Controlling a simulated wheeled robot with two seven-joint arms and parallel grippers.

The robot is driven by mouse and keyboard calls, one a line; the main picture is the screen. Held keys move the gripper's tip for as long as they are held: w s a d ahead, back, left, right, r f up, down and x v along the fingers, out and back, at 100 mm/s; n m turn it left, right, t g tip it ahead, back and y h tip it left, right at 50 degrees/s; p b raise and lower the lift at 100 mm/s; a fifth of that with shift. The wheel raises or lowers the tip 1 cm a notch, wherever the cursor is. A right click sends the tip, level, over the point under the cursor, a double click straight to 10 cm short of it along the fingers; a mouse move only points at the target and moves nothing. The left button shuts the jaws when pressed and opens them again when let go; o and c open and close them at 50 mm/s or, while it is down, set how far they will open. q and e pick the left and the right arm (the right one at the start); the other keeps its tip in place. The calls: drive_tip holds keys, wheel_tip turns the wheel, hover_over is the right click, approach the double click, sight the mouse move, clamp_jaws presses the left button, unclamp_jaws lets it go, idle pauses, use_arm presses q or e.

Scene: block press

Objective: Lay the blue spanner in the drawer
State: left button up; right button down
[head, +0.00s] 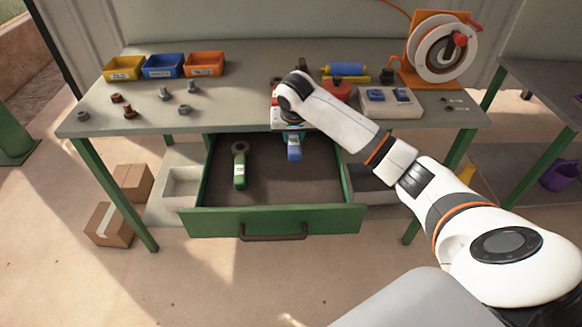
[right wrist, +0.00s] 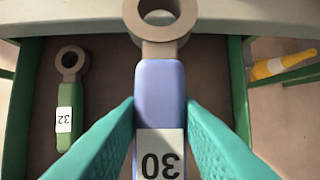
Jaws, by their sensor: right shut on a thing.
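The blue spanner (head: 293,151) has a grey ring end and a white label reading 30; it also shows large in the right wrist view (right wrist: 160,95). My right gripper (right wrist: 160,108) is shut on its blue handle, with a teal finger on each side. In the head view my right gripper (head: 291,133) is at the table's front edge, over the back of the drawer. The ring end is hidden there. The green drawer (head: 320,218) is pulled open. A green spanner (head: 239,172) labelled 32 lies in its left part. My left gripper is not in view.
The table (head: 235,110) overhangs the drawer's back. On it are yellow (head: 122,69), blue (head: 162,66) and orange bins (head: 205,64), loose bolts and nuts, and a cable reel (head: 440,48). The drawer's middle and right floor is clear. Cardboard boxes (head: 110,225) stand at lower left.

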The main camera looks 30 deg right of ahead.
sight(295, 147)
wheel_tip(295, 147, down, 6)
drive_tip(key=shift+r, duration=0.1)
drive_tip(key=shift+f, duration=0.7)
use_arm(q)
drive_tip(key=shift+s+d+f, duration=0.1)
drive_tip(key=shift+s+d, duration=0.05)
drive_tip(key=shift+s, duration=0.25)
use_arm(e)
drive_tip(key=shift+f, duration=2.2)
drive_tip(key=c, duration=1.1)
unclamp_jaws()
drive_tip(key=shift+s+f, duration=0.1)
drive_tip(key=shift+f, duration=0.05)
drive_tip(key=shift+o, duration=0.2)
drive_tip(key=shift+r, duration=0.45)
drive_tip(key=v, duration=1.1)
drive_tip(key=shift+s+a+r, duration=0.1)
drive_tip(key=shift+s+r, duration=0.05)
drive_tip(key=shift+r, duration=0.05)
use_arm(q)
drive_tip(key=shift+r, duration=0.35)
